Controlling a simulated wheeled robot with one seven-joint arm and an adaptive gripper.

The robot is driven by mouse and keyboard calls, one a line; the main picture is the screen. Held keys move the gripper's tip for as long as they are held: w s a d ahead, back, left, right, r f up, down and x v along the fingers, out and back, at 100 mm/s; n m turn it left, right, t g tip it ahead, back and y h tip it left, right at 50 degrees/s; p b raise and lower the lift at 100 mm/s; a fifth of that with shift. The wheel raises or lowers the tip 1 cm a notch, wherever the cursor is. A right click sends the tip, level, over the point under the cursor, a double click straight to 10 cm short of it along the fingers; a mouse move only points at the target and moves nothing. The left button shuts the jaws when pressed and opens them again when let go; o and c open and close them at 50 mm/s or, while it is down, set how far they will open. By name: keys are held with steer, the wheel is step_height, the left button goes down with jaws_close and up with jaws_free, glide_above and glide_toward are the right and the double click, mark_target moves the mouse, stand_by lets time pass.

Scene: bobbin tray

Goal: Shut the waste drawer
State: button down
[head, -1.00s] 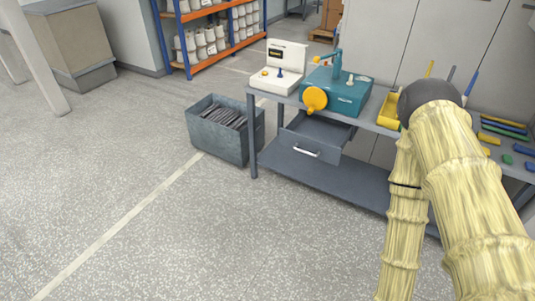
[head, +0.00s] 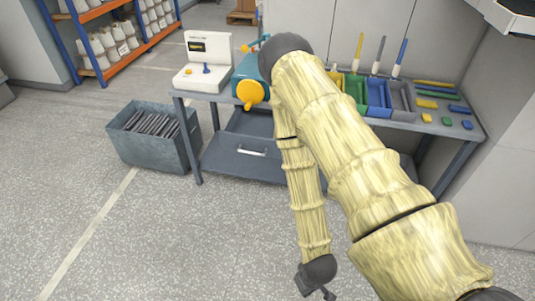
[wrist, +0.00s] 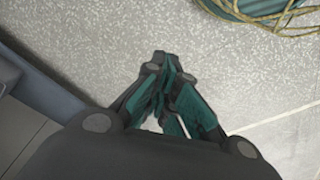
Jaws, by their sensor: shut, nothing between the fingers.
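The waste drawer (head: 238,157) is a grey drawer under the left end of the workbench. I cannot make out the drawer in the wrist view.
A grey bin (head: 155,140) of dark strips stands on the floor left of the workbench (head: 430,128). A teal machine (head: 247,72) and coloured trays stand on top. The floor in front is clear. In the wrist view, a teal object with yellow cord (wrist: 268,12) lies top right.

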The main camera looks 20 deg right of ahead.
steer(key=w+d+f+n+t+b, duration=0.2)
steer(key=w+f+b, duration=0.2)
steer(key=w, duration=0.3)
steer(key=n+t+y+b, duration=0.3)
steer(key=n+t+b, duration=1.3)
steer(key=b, duration=1.1)
glide_toward(269, 148)
steer(key=w+a+r+n+g, duration=0.1)
steer(key=w+a, duration=0.1)
steer(key=w, duration=0.1)
steer(key=shift+w+d+r, duration=0.15)
steer(key=shift+w+d, duration=0.45)
steer(key=shift+w, duration=0.2)
